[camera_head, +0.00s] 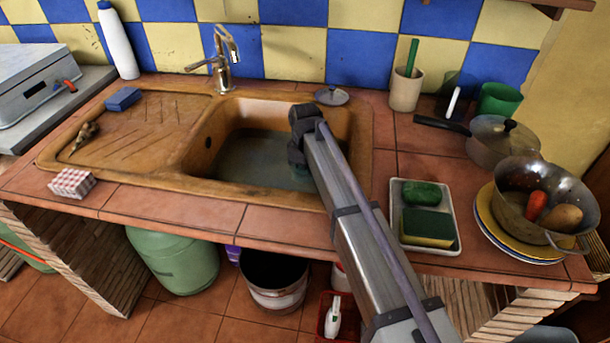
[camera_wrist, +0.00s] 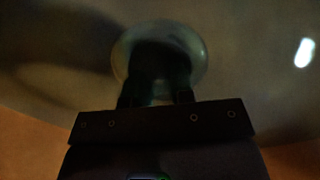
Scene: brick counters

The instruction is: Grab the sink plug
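The brown sink (camera_head: 362,140) holds murky water (camera_head: 240,160). My arm reaches over its right side, and my gripper (camera_head: 302,172) points down into the basin, mostly hidden by my arm. In the dim wrist view a round, pale greenish disc (camera_wrist: 199,58) lies straight ahead of my gripper (camera_wrist: 158,88); it may be the sink plug, or the drain. The dark fingers overlap the disc, and I cannot tell whether they touch or hold it. A round metal disc with a knob (camera_head: 331,96) lies on the counter behind the basin.
The tap (camera_head: 222,62) stands behind the basin. To the right are a tray with sponges (camera_head: 428,241), a pan (camera_head: 500,140) and a colander (camera_head: 545,195) on plates. A blue sponge (camera_head: 123,99) lies on the drainboard. The basin's left part is clear.

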